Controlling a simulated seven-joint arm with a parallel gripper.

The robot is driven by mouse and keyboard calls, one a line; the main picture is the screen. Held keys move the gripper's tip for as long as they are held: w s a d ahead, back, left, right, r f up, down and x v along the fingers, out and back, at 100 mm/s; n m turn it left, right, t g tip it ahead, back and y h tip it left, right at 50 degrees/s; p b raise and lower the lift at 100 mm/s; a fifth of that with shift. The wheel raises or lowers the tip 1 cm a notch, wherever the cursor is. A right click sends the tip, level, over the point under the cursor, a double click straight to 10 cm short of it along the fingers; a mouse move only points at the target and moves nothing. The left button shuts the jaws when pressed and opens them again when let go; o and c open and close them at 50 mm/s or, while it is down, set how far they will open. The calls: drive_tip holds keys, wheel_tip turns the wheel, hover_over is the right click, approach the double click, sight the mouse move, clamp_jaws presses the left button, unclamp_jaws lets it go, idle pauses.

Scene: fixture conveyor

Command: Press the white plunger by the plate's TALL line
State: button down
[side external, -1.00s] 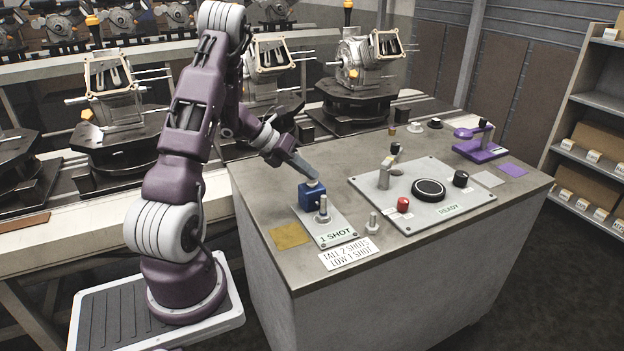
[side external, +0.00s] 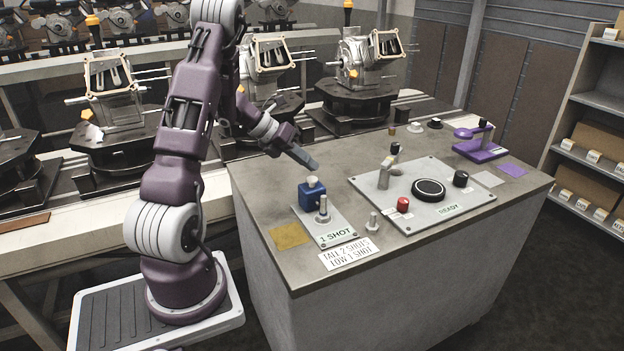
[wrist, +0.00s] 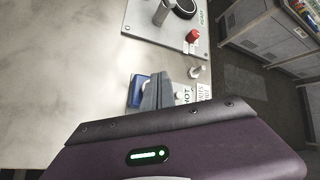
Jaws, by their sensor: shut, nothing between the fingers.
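The white plunger (side external: 312,182) stands up from the top of a blue block (side external: 311,196) on a small grey plate (side external: 337,228) lettered "1 SHOT". A white card (side external: 348,253) in front reads "TALL 2 SHOTS" and "LOW 1 SHOT". A metal stud (side external: 322,211) stands upright on the plate. My gripper (side external: 314,166) is shut and empty, just above the plunger with a small gap. In the wrist view the shut fingers (wrist: 157,88) cover part of the blue block (wrist: 136,88) and hide the plunger.
A second, shorter stud (side external: 372,223) stands beside the plate. To the right is a panel (side external: 455,207) with a red button (side external: 403,204), a black disc (side external: 429,188) and the word "READY". A purple stand (side external: 481,148) is farther back. A yellow square (side external: 289,235) lies flat on the left.

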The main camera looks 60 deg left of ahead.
sight(308, 178)
drive_tip(key=shift+r, duration=2.2)
idle(0.8)
wheel_tip(308, 178, up, 4)
drive_tip(key=m+h, duration=0.1)
drive_tip(key=m, duration=1.8)
drive_tip(key=shift+a+f, duration=0.1)
drive_tip(key=shift+f, duration=4.45)
drive_tip(key=shift+f, duration=0.4)
